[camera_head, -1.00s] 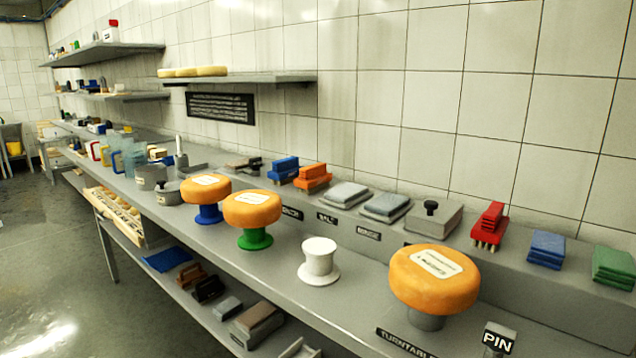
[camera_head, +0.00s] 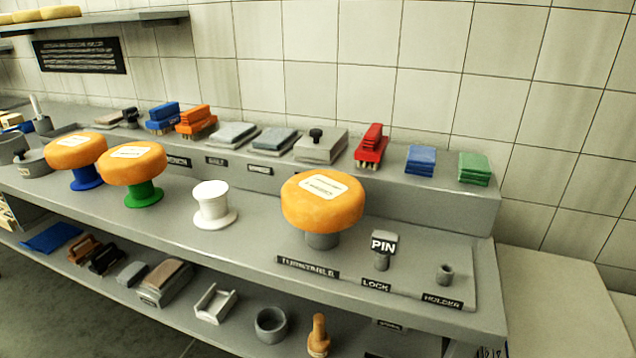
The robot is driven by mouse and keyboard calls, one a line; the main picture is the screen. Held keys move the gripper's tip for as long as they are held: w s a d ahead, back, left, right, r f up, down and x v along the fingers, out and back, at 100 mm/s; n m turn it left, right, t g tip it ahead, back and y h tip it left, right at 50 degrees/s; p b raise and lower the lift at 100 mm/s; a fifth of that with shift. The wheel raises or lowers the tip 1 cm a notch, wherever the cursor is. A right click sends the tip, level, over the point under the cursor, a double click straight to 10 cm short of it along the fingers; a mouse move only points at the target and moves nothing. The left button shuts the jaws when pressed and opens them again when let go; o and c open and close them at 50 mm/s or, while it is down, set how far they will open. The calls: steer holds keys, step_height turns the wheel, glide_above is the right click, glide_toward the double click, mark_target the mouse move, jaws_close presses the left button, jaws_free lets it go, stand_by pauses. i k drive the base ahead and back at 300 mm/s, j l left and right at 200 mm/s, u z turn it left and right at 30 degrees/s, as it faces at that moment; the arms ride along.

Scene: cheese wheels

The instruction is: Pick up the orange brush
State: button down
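The orange brush (camera_head: 196,119) rests on the raised back ledge of the counter, left of centre in the head view. It has an orange block body with a smaller orange grip on top and pale bristles beneath. A blue brush (camera_head: 163,116) stands close on its left. A grey block (camera_head: 233,134) lies on its right. My gripper is not in view.
Orange cheese wheels sit on a blue stand (camera_head: 86,178), a green stand (camera_head: 144,195) and a grey turntable (camera_head: 322,240) in front of the ledge. An empty white stand (camera_head: 212,204) is between them. A red brush (camera_head: 371,148) and folded cloths (camera_head: 421,160) are further right.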

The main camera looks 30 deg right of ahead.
mark_target(197, 121)
steer(key=i+j+z, duration=0.1)
steer(key=j+z, duration=0.15)
steer(key=j, duration=0.3)
steer(key=i+j+z, duration=0.15)
steer(key=j, duration=0.2)
steer(key=i+j+z, duration=0.2)
steer(key=j, duration=0.15)
steer(key=i+j+z, duration=0.15)
steer(key=j, duration=0.2)
steer(key=i, duration=0.55)
steer(key=i+j+z, duration=0.1)
steer(key=i, duration=0.45)
